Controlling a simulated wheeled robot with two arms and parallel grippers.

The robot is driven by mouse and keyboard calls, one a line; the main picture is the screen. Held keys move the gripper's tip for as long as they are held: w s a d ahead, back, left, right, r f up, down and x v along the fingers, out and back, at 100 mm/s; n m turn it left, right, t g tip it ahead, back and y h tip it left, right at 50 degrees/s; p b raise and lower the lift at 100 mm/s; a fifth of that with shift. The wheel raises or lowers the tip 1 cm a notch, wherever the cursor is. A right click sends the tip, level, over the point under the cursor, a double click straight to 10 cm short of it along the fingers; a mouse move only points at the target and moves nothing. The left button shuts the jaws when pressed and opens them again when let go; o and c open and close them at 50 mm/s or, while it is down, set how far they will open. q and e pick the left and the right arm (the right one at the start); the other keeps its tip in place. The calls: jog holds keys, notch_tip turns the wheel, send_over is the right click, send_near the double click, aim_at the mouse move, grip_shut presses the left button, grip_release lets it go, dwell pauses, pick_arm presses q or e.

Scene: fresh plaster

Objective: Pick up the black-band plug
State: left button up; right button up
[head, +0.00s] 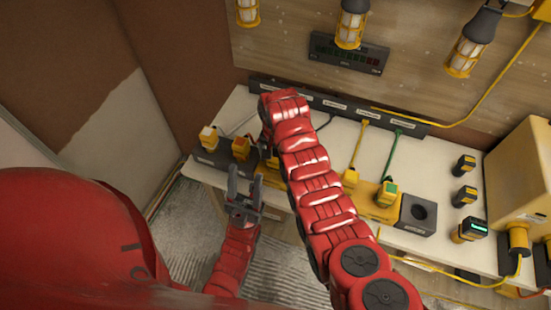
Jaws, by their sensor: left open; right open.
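My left gripper (245,180) is open and empty, in front of the bench's front edge. My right arm reaches across the bench; its gripper (266,141) is mostly hidden behind the arm's end, above the strip near the orange-yellow plug.
A grey block with a round hole (418,213) sits right of the plugs. Several black-and-yellow units (465,164) and a yellow box (520,175) stand at the right. A long socket rail (400,124) runs along the wall. Caged lamps (350,25) hang above.

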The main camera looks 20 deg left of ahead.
jog(key=shift+f, duration=0.25)
grip_shut()
jog(key=shift+r, duration=0.1)
dwell(0.3)
